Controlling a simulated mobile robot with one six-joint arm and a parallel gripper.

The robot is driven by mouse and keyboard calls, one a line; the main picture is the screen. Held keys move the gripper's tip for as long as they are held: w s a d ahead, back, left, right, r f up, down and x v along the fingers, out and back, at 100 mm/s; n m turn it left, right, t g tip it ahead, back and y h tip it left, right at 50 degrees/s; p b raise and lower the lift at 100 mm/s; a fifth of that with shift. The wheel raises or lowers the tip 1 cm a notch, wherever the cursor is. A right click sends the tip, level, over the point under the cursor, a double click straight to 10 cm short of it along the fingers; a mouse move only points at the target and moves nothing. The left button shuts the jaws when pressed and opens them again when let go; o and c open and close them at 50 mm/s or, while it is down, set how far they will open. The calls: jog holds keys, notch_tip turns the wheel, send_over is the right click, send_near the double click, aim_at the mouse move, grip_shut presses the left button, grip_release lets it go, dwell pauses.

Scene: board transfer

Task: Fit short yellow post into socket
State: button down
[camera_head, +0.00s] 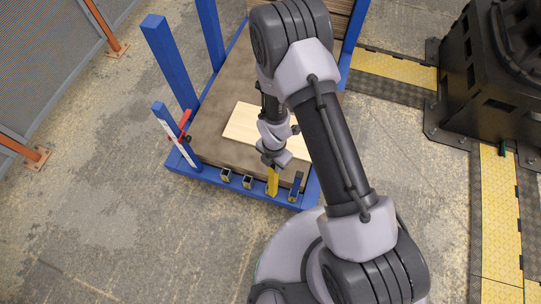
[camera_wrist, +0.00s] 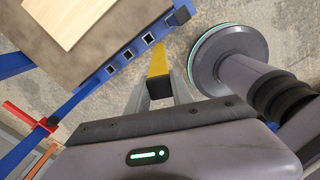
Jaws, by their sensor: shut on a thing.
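The short yellow post (camera_head: 272,181) is upright, or nearly so, in my gripper (camera_head: 272,161) at the front edge of the blue rack. In the wrist view my gripper (camera_wrist: 160,90) is shut on the yellow post (camera_wrist: 158,64), which has a dark near end. Open square sockets (camera_wrist: 128,55) line the blue front rail beside the post. In the head view two sockets (camera_head: 247,182) show left of the post, and the post covers part of the rail. In the wrist view the post appears just outside the rail, over the floor. I cannot tell whether its lower end touches anything.
A pale wooden board (camera_head: 245,123) lies on the brown rack deck (camera_head: 212,122). Tall blue posts (camera_head: 170,62) and a red lever (camera_head: 183,127) stand at the left. Bare floor lies in front of the rack.

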jog(key=w+f+b, duration=0.3)
jog(key=w+f, duration=0.2)
jog(key=shift+w+a+b, duration=0.2)
jog(key=shift+a+b, duration=0.2)
jog(key=shift+a, duration=0.05)
jog(key=shift+f, duration=0.15)
jog(key=c, duration=1.1)
grip_release()
